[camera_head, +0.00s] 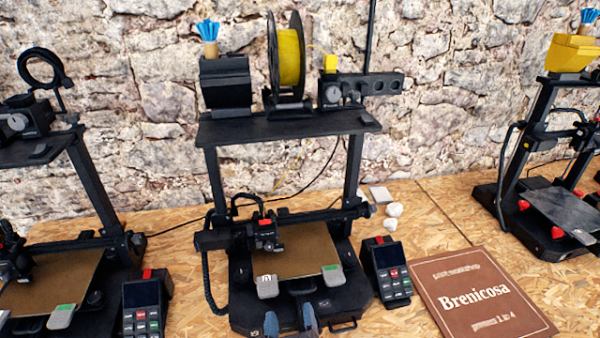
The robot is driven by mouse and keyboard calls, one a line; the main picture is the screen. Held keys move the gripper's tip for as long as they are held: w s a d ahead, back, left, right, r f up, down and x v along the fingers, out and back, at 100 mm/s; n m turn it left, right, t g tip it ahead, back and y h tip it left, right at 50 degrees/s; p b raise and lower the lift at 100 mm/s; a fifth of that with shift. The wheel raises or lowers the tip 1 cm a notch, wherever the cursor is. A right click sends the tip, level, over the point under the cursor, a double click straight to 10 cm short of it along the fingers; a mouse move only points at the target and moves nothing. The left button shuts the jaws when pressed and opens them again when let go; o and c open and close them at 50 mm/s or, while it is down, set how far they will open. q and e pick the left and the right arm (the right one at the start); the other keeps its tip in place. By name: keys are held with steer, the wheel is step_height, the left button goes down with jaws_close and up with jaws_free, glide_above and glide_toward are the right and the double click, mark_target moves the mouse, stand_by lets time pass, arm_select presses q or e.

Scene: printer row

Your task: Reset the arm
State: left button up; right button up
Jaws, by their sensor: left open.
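My left gripper (290,322) shows only as two blue-grey fingertips at the bottom edge of the head view. The fingertips stand apart with nothing visible between them. They appear in front of the middle printer (297,298), at the front of its base; I cannot tell whether they touch it. The rest of my left arm is out of view. My right gripper is not in view. The middle printer has a brown print bed (297,250) with two grey clips at its front edge, and the bed looks empty.
A second printer (90,185) stands at the left and a third (535,135) at the right. A control box (387,270) and a brown "Brenicosa" sign (480,295) lie right of the middle printer. White lumps (392,218) lie behind the control box. A yellow spool (289,58) sits on top.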

arm_select(q)
steer(key=w+a+f+n+g+h, duration=0.2)
steer(key=a+n+h, duration=0.1)
steer(key=n, duration=0.7)
steer(key=w+a+f+n+g+h, duration=0.2)
steer(key=a+n+g+h, duration=0.1)
steer(key=n, duration=0.7)
steer(key=s+a+f+n+y, duration=0.1)
steer(key=s+a+f+n, duration=0.2)
steer(key=a, duration=0.3)
steer(key=s+a+f+n+y, duration=0.2)
steer(key=s+a+f+n, duration=0.1)
steer(key=s+a, duration=0.2)
steer(key=s+a+f+n+g+y, duration=0.1)
steer(key=s+a+f+n+y, duration=0.1)
steer(key=a, duration=0.7)
steer(key=shift+s+f+n, duration=0.25)
steer(key=shift+s+n, duration=0.3)
steer(key=shift+s, duration=0.25)
steer(key=shift+s+f+n, duration=0.2)
steer(key=shift+s+n, duration=0.35)
steer(key=shift+s, duration=0.2)
steer(key=shift+s+f, duration=0.2)
steer(key=shift+s, duration=0.15)
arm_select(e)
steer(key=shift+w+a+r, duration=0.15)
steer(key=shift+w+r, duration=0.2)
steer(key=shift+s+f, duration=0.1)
